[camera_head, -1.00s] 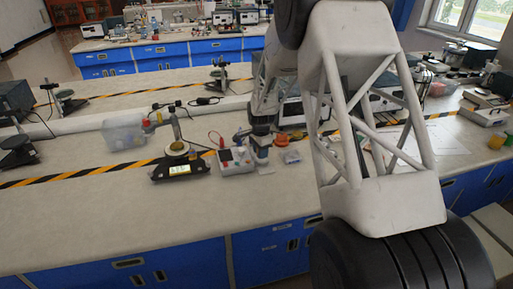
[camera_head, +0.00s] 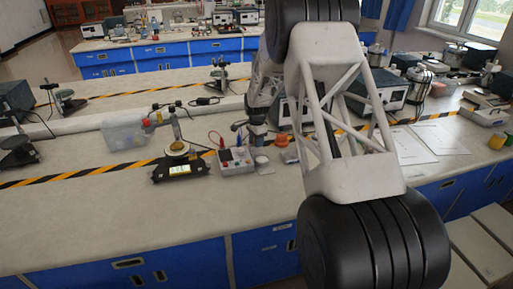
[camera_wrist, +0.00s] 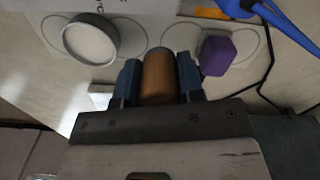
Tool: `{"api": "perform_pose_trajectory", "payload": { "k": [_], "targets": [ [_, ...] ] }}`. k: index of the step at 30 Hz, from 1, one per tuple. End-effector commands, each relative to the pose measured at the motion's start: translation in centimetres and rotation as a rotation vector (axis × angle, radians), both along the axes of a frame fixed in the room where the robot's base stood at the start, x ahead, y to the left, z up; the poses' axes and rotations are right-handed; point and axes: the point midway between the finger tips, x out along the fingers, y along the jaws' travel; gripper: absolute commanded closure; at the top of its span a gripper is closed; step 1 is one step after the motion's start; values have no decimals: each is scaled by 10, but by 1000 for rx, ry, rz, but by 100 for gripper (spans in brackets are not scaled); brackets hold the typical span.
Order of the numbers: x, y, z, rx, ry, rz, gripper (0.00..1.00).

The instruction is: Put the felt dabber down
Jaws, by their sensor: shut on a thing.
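In the wrist view my gripper (camera_wrist: 158,72) is shut on a brown cylindrical thing (camera_wrist: 158,82), which I take to be the felt dabber. It sits between the two blue-grey fingers, over a pale surface with round outlines (camera_wrist: 133,33). Whether its far end touches that surface I cannot tell. In the head view my gripper (camera_head: 257,137) is small and low over the bench, behind a white box with red parts (camera_head: 236,160). The dabber cannot be made out clearly there.
The wrist view shows a round white dish (camera_wrist: 91,40) left of the dabber, a purple block (camera_wrist: 217,54) right of it, and a blue tool (camera_wrist: 272,14) at upper right. In the head view a black scale (camera_head: 179,168) and a clear bin (camera_head: 124,131) stand left.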

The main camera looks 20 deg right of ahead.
Motion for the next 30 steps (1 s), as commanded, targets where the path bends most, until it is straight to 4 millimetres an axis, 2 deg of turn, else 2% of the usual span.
{"api": "perform_pose_trajectory", "payload": {
  "k": [7,18,30],
  "targets": [
    [0,0,-3,0,1,0,83],
    [-1,0,-34,0,0,0,83],
    [0,0,-37,0,0,0,83]
  ]
}}
